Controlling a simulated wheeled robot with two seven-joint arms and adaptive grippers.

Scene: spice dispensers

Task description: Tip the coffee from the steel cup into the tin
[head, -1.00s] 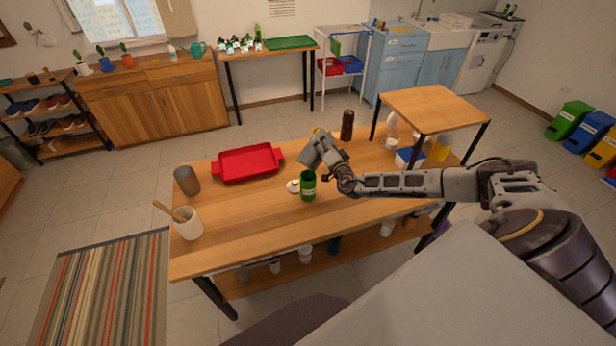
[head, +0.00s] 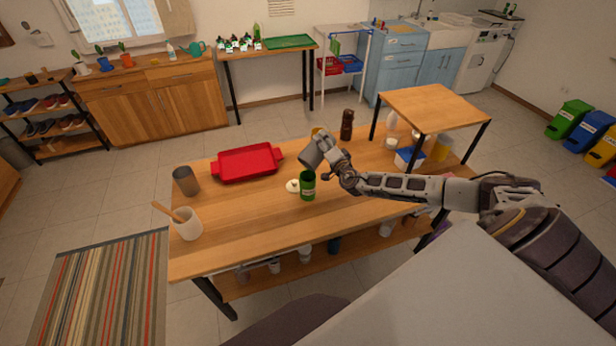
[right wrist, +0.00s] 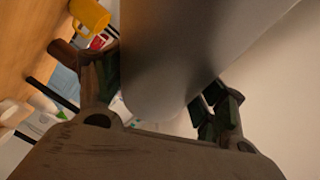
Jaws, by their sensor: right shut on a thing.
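The steel cup (head: 312,154) is a plain grey cylinder, held tilted above the table beside the tin's upper rim. My right gripper (head: 325,153) is shut on it. In the right wrist view the cup (right wrist: 175,50) fills the space between the fingers of the gripper (right wrist: 162,100). The green tin (head: 308,188) stands upright and open on the table, with a pale label. I cannot see coffee in the cup or the tin, and no stream shows. My left gripper is out of view.
A small white item (head: 292,186) lies beside the tin. A red tray (head: 247,178), a grey tumbler (head: 186,181) and a white crock (head: 188,226) stand to the left. A dark brown bottle (head: 347,124) and a raised wooden stand (head: 432,104) are behind. The front tabletop is clear.

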